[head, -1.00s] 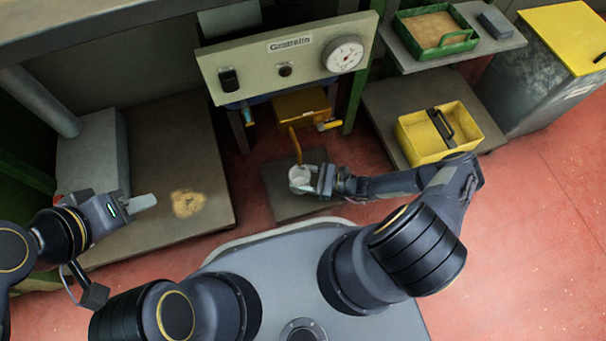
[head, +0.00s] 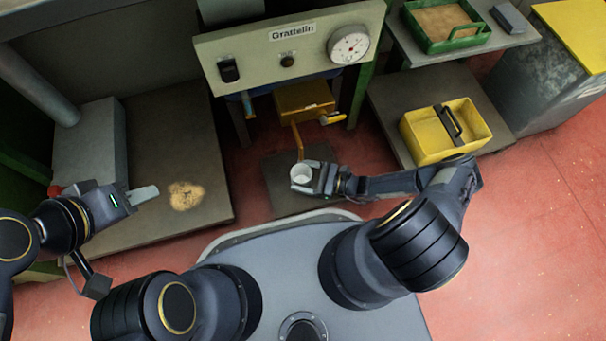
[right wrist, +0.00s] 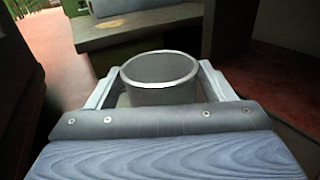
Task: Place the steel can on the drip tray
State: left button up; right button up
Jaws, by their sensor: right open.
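The steel can (head: 301,173) stands upright over the dark square drip tray (head: 281,203), below the orange spout of the machine. My right gripper (head: 305,181) reaches it from the right, its jaws open on either side of the can. The right wrist view shows the can (right wrist: 160,78) between the two spread fingers (right wrist: 158,72). The can's base is hidden behind the gripper there, so its contact with the tray is not clear. My left gripper (head: 144,195) is at the left, above a brown slab and away from the can; its jaw gap is not clear.
The machine panel (head: 285,48) with a dial and an orange box (head: 303,99) with a spout hang behind the can. A yellow bin (head: 420,142) stands right of the tray. A green tray (head: 446,43) sits on the shelf above. Red floor is open at right.

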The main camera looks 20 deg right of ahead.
jog(key=shift+r, duration=0.15)
jog(key=p+v, duration=0.2)
jog(key=v, duration=0.9)
jog(key=shift+s+d, duration=0.1)
jog(key=shift+d, duration=0.4)
jog(key=w+d+r+n+g+h, duration=0.1)
jog(key=d+r+n+g+h, duration=0.15)
jog(key=r+n+g, duration=0.75)
jog(key=w+d+r+n+t+h, duration=0.1)
jog(key=w+d+r+n+h, duration=0.15)
jog(key=r, duration=1.55)
jog(key=s+a+r+n+t+h, duration=0.3)
jog(key=s+r+n, duration=0.1)
jog(key=s+r, duration=0.3)
jog(key=s+a+r+n+t+h, duration=0.3)
jog(key=s+r, duration=0.4)
jog(key=r, duration=0.5)
jog(key=shift+s+a+n+h, duration=0.3)
jog(key=shift+n+h, duration=0.2)
jog(key=shift+n, duration=0.75)
